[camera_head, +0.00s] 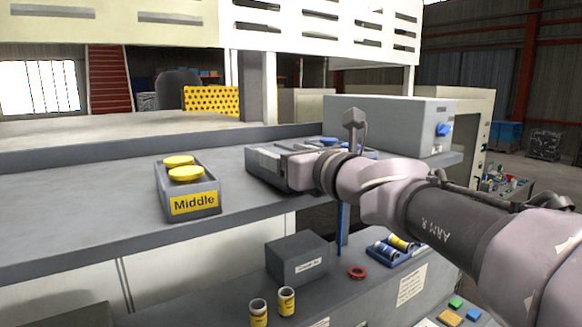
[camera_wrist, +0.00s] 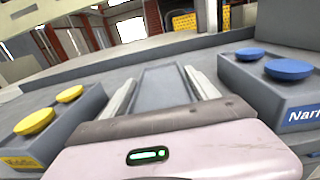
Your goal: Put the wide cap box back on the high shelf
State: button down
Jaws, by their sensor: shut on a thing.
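A grey box (camera_head: 258,172), which I take to be the wide cap box, is at the high shelf (camera_head: 110,205), right of the middle box. My gripper (camera_head: 290,155) reaches it from the right and is shut on it. In the wrist view the grey box (camera_wrist: 160,92) lies between the two pale fingers. Its label is hidden and I see no caps on it. I cannot tell whether it rests on the shelf or is held just above it.
The Middle box (camera_head: 170,192) with yellow caps stands left. The narrow box (camera_wrist: 262,95) with blue caps stands close on the right. A large grey housing (camera_head: 385,122) stands at the shelf's right. The lower bench holds yellow cans (camera_head: 287,302) and a red ring (camera_head: 357,272).

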jog(key=shift+w+a+f, duration=0.15)
jog(key=shift+a+f, duration=0.05)
jog(key=shift+f, duration=0.15)
jog(key=shift+d+r, duration=0.15)
jog(key=shift+s+d, duration=0.1)
jog(key=shift+s, duration=0.1)
jog(key=c, duration=0.5)
grip_release()
jog(key=shift+o, duration=1.4)
jog(key=shift+w+a, duration=0.15)
jog(key=shift+a, duration=0.05)
